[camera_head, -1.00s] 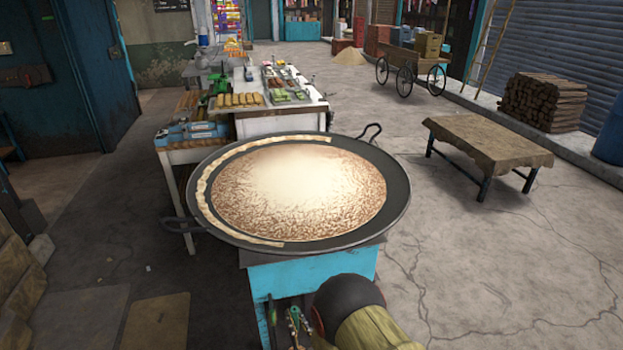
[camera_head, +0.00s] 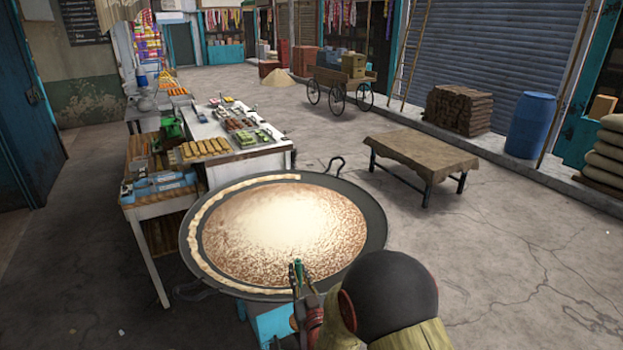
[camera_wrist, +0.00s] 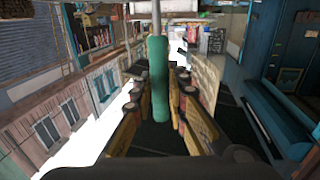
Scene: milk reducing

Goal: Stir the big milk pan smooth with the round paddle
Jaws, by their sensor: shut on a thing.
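The big milk pan (camera_head: 376,222) is wide, dark and shallow, with loop handles at its rim. The milk (camera_head: 285,230) in it is pale in the middle and speckled brown around, with a cream band along the left edge. My gripper (camera_head: 299,285) is in front of the pan's near rim and overlaps it in the picture. It is shut on the green handle of the paddle (camera_head: 298,268). In the wrist view the fingers (camera_wrist: 159,98) close on both sides of the green handle (camera_wrist: 158,65), and a thin metal shaft runs up from it. The paddle's round end is not visible.
The pan stands on a blue stove (camera_head: 273,325). A white counter (camera_head: 235,165) with trays of sweets is behind and left. A cart (camera_head: 340,85) and a blue barrel (camera_head: 530,125) are farther off. The floor to the right is clear.

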